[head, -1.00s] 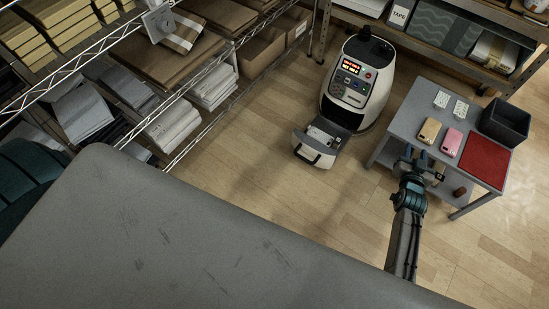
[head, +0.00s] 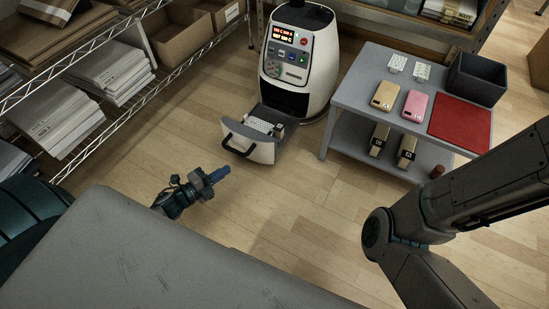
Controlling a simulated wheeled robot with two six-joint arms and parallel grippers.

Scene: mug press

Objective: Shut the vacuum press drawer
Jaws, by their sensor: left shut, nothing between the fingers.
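The vacuum press (head: 300,60) is a rounded white machine with a lit red display and buttons, standing on the floor at the top middle of the head view. Its drawer (head: 262,152) is pulled out toward me, with a dark handle (head: 238,147) on its front. A pale, ribbed item (head: 262,126) lies inside the drawer. My left gripper (head: 222,173) is shut and empty, in front of the drawer and a little to its left, apart from it. My right arm shows at the right, but its gripper is outside the view.
A grey table (head: 350,98) right of the press carries a gold phone case (head: 387,95), a pink one (head: 415,105), a red mat (head: 461,123) and a dark bin (head: 476,78). Wire shelving (head: 128,118) stands left. Wooden floor (head: 290,210) before the drawer is clear.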

